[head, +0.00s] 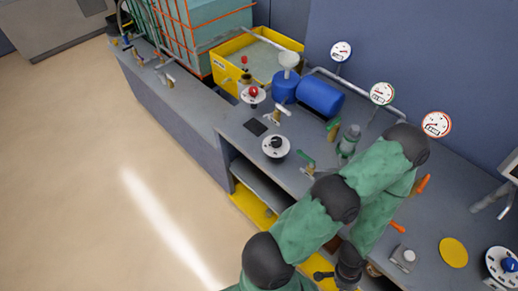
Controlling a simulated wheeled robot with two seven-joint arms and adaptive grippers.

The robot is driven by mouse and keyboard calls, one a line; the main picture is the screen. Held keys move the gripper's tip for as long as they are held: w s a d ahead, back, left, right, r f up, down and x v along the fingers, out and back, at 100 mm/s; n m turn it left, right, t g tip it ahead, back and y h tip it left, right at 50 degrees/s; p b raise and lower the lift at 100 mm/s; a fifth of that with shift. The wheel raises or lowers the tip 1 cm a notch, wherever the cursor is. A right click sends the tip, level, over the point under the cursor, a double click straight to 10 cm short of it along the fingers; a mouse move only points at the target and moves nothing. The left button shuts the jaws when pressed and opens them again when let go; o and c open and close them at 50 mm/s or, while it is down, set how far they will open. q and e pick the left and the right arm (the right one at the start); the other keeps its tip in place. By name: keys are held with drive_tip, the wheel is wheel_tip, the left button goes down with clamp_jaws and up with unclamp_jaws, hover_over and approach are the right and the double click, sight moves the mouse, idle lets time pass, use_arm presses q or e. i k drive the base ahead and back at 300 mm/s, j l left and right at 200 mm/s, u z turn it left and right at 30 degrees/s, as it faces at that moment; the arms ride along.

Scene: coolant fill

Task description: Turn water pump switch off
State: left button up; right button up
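Three round dial-like knobs show in the head view, and I cannot read which is the water pump switch. A black knob on a white disc (275,146) sits on the bench near its front edge. A red knob (253,92) on a white disc is farther back. A blue knob (509,264) on a marked white disc is at the far right edge. One green arm of mine crosses the lower right of the view, bending over the bench. Its dark wrist end is near the bottom edge, well right of and below the black knob. No gripper fingers show clearly.
Three gauges (382,93) stand along the back. A grey square switch box (403,257) and a yellow disc (453,252) are at right. The floor at left is clear.

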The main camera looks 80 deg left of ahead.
sight(276, 141)
drive_tip(key=u, duration=2.5)
drive_tip(key=i+j+u, duration=0.1)
drive_tip(key=j, duration=0.25)
